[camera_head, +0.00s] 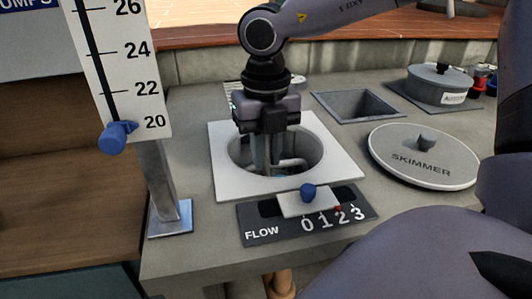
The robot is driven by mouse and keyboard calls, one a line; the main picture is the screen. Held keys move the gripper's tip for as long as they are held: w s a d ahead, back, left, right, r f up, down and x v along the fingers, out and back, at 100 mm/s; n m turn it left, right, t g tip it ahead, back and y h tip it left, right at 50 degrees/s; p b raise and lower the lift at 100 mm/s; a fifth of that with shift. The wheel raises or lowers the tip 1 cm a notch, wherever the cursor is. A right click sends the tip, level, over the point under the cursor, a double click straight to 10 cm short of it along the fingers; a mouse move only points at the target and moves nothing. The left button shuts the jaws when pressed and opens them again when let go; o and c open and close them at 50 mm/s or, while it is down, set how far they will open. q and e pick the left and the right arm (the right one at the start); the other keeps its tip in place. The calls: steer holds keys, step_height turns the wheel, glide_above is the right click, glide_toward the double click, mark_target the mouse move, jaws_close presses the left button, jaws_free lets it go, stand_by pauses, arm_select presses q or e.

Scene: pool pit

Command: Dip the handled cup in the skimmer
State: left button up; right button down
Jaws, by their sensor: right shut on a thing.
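The skimmer is a round opening in a white square plate (225,190) set in the grey counter. My right gripper (268,165) points straight down into this opening, its fingers below the rim. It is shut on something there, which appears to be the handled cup. Only a pale bent piece (292,163) and a bit of blue show by the fingertips. The cup's body, its tilt and any water around it are mostly hidden by the fingers and the rim. My left gripper is not in view.
The round SKIMMER lid (424,157) lies on the counter to the right. A FLOW slider (308,192) with a blue knob sits in front of the opening. A scale post (160,185) stands left. Behind are a square recess (357,105) and a grey lidded pot (440,84).

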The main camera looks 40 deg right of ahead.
steer(key=shift+r+p, duration=0.75)
steer(key=shift+r, duration=0.65)
steer(key=shift+r+p, duration=2.55)
steer(key=shift+r, duration=1.5)
steer(key=shift+r+p, duration=0.3)
steer(key=shift+r, duration=0.45)
steer(key=shift+f, duration=0.1)
